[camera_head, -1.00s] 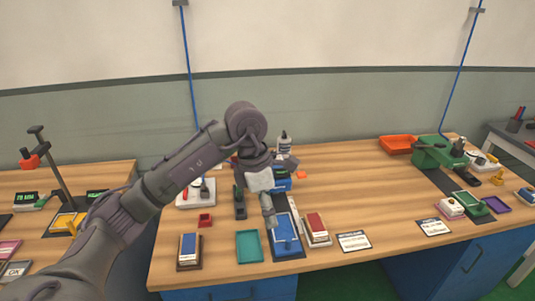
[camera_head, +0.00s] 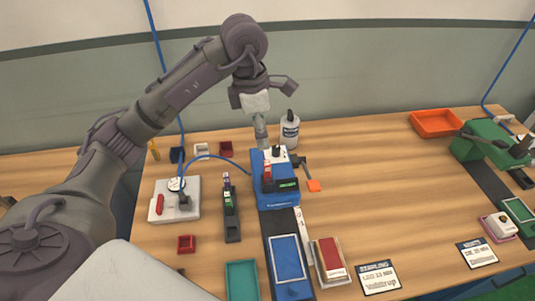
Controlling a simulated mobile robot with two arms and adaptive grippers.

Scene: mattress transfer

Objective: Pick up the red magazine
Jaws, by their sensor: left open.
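A small upright red piece (camera_head: 267,171), which looks like the red magazine, stands at the front left of the blue machine (camera_head: 273,198). A narrow black rack (camera_head: 232,225) left of the machine holds small pieces with green and reddish parts, too small to tell apart. My left gripper (camera_head: 261,138) points down just behind and above the machine's left side, apart from the red piece. It is open and seems to hold nothing; its fingertips are small and partly hidden. My right gripper is not in view.
A white bottle (camera_head: 290,132) stands close right of my left gripper. A gauge box with a blue hose (camera_head: 175,201) lies left. A red-topped stack (camera_head: 329,258) and a blue tray (camera_head: 288,262) lie in front.

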